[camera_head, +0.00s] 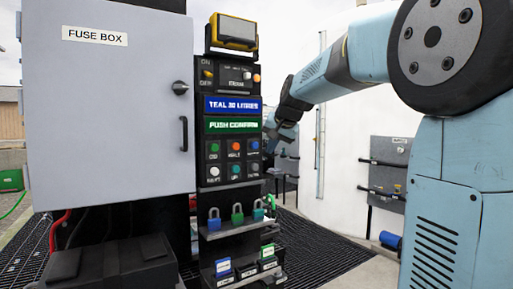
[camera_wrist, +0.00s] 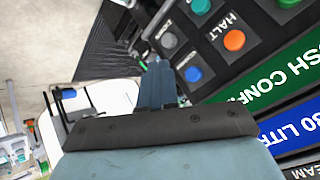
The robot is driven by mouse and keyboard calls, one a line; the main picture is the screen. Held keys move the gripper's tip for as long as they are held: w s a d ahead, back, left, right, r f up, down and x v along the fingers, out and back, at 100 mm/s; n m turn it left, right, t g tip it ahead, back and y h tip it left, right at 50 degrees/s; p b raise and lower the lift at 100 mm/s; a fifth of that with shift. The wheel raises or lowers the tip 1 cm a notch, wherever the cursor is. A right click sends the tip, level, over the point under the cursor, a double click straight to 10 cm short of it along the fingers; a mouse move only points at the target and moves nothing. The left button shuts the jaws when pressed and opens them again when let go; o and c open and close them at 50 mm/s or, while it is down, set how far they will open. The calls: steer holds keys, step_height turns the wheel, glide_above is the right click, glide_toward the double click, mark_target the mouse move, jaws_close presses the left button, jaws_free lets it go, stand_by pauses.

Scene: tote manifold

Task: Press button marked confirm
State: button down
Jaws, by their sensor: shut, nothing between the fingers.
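A black control panel (camera_head: 224,158) carries two rows of round buttons under a green sign reading PUSH CONFIRM (camera_head: 231,125). The upper row has a green button (camera_head: 213,147), an orange button (camera_head: 235,146) labelled HALT and a blue button (camera_head: 254,145). Below are white (camera_head: 214,171), teal (camera_head: 235,169) and grey (camera_head: 254,167) buttons. I cannot read a confirm label on any button. In the wrist view my gripper (camera_wrist: 157,66) is shut and empty, beside the panel edge near the blue button (camera_wrist: 193,74) and grey button (camera_wrist: 169,40). Contact is not visible.
A grey fuse box (camera_head: 105,90) stands left of the panel. A blue sign (camera_head: 232,105) is above the green one. A white tank (camera_head: 350,100) stands behind. Dark grating (camera_head: 315,240) covers the floor.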

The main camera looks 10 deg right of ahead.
steer(key=shift+w+a, duration=0.3)
steer(key=shift+w, duration=0.55)
steer(key=shift+w+a, duration=0.25)
steer(key=shift+w, duration=0.55)
steer(key=shift+w+a, duration=0.3)
steer(key=shift+w, duration=0.55)
steer(key=shift+w, duration=0.15)
steer(key=shift+w+a, duration=0.1)
steer(key=shift+w, duration=0.15)
steer(key=shift+w+a, duration=0.2)
steer(key=shift+w, duration=0.35)
stand_by(1.1)
steer(key=shift+s, duration=0.15)
steer(key=shift+s+d, duration=0.3)
steer(key=shift+s, duration=0.55)
steer(key=shift+s, duration=0.1)
steer(key=s, duration=0.1)
steer(key=s+d, duration=0.1)
steer(key=s, duration=0.2)
steer(key=shift+s+d, duration=0.25)
steer(key=shift+d, duration=0.05)
stand_by(0.3)
